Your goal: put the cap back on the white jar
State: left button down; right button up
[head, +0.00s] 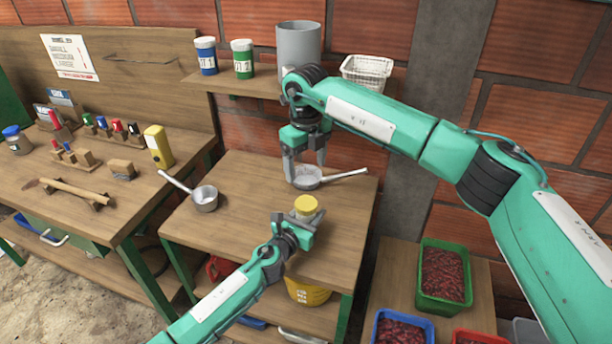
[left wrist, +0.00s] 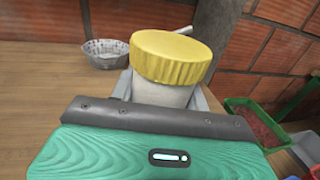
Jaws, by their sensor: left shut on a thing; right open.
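The white jar (left wrist: 160,93) stands between the grey fingers of my left gripper (head: 303,222), which is shut on it. The jar is largely hidden behind the gripper in the head view. The yellow cap (head: 306,204) sits over the jar's mouth; it also shows in the left wrist view (left wrist: 171,57). It looks slightly tilted there, and I cannot tell whether it is fully seated. My right gripper (head: 306,168) is open, pointing down behind the jar, by a small strainer (head: 308,182). Nothing shows held between its fingers.
The strainer also shows in the left wrist view (left wrist: 104,54). A small pan (head: 204,198) lies at the table's left. A shelf behind holds a blue jar (head: 206,58), a green jar (head: 243,60), a grey cylinder (head: 298,45) and a white basket (head: 367,72). The table's right front is bare.

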pick_arm(q)
jog(key=c, duration=0.6)
grip_release()
jog(key=v, duration=1.4)
jog(key=shift+w, duration=0.1)
